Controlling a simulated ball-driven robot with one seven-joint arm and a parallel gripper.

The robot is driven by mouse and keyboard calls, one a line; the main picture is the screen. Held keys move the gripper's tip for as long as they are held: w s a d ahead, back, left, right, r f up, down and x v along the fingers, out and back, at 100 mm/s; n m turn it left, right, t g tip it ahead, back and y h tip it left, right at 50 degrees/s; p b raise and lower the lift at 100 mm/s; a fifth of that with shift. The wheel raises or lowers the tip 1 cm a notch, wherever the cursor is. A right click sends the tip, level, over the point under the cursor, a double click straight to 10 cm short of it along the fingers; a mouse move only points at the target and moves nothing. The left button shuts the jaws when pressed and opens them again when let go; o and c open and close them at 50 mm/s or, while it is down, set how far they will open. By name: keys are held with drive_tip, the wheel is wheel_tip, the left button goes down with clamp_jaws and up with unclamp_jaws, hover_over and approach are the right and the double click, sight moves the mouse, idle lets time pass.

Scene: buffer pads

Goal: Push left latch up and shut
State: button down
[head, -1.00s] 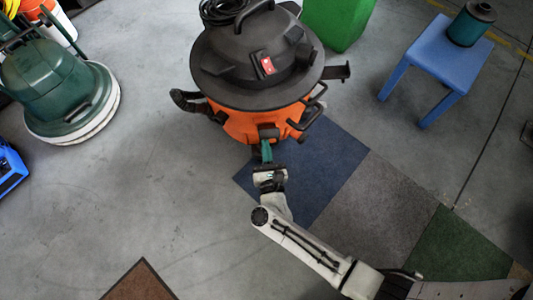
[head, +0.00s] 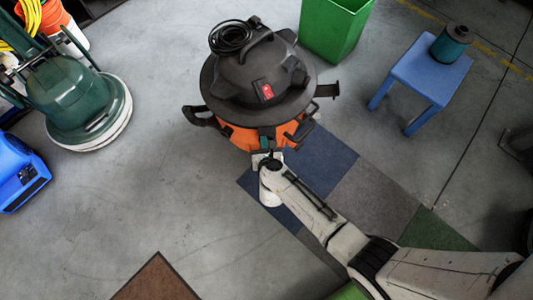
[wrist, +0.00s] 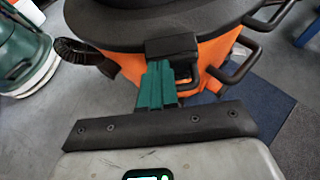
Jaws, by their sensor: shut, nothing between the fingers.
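An orange drum vacuum (head: 238,136) with a black lid (head: 230,95) stands upright at the top centre of the head view. A black latch block (wrist: 172,47) sits at its front, at the lid's rim; I take it for the left latch. My gripper (head: 265,145) is at the front of the drum. In the wrist view its green fingers (wrist: 170,68) are together and empty, with their tips at the lower edge of the block. The fingers hide part of the latch; I cannot tell whether they touch it or whether it is fastened.
Black tube handles (wrist: 240,68) stick out on the drum's right, and a ribbed black hose (wrist: 80,53) on its left. A green floor machine (head: 78,95) stands left, a green bin (head: 335,25) and blue stool (head: 425,72) right. The grey floor (head: 150,190) in front is clear.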

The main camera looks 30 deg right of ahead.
drive_tip(key=shift+w+d+r+p, duration=0.2)
drive_tip(key=shift+w+d+r, duration=0.05)
drive_tip(key=shift+w, duration=0.3)
drive_tip(key=shift+w+d+r+p, duration=0.2)
drive_tip(key=shift+w+r, duration=0.1)
drive_tip(key=shift+w, duration=0.2)
drive_tip(key=shift+w+d+r+p, duration=0.15)
drive_tip(key=shift+w+d+r, duration=0.1)
drive_tip(key=shift+w, duration=0.3)
